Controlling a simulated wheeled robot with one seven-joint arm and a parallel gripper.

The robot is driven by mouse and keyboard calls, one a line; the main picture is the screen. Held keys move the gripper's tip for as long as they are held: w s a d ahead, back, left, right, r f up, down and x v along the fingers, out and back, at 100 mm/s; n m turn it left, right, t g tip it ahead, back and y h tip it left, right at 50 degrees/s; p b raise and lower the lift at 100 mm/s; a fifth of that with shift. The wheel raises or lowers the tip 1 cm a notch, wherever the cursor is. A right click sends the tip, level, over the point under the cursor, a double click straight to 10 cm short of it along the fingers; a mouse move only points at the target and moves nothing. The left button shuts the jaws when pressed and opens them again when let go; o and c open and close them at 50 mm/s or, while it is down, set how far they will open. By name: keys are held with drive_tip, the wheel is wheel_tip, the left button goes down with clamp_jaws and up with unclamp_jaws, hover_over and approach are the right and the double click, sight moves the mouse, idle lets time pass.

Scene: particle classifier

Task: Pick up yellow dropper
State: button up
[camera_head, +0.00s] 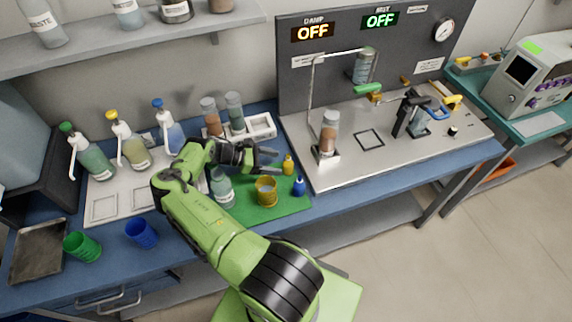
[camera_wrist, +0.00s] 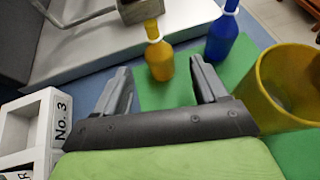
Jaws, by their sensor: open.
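The yellow dropper (camera_head: 288,165) is a small yellow bottle standing upright on the green mat (camera_head: 293,206), near the metal platform. In the wrist view the yellow dropper (camera_wrist: 159,60) stands just beyond and between my two fingertips, with its pale collar and yellow tip showing. My gripper (camera_head: 272,160) reaches toward it from the left. In the wrist view my gripper (camera_wrist: 160,78) is open and empty, its fingers apart on either side of the dropper's line. I cannot tell the exact gap to the bottle.
A blue dropper (camera_head: 299,187) stands right of the yellow one, and a yellow cup (camera_head: 265,191) stands close by in front. A bottle (camera_head: 221,187) is beside my arm. A white rack (camera_wrist: 33,125) lies left of my gripper. The metal platform (camera_head: 400,140) edges the mat.

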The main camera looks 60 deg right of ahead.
drive_tip(key=x, duration=0.4)
drive_tip(key=shift+w, duration=0.1)
drive_tip(key=c, duration=1.2)
drive_tip(key=shift+o, duration=0.2)
drive_tip(key=shift+r, duration=0.1)
wheel_tip(320, 180, up, 10)
drive_tip(key=p, duration=0.1)
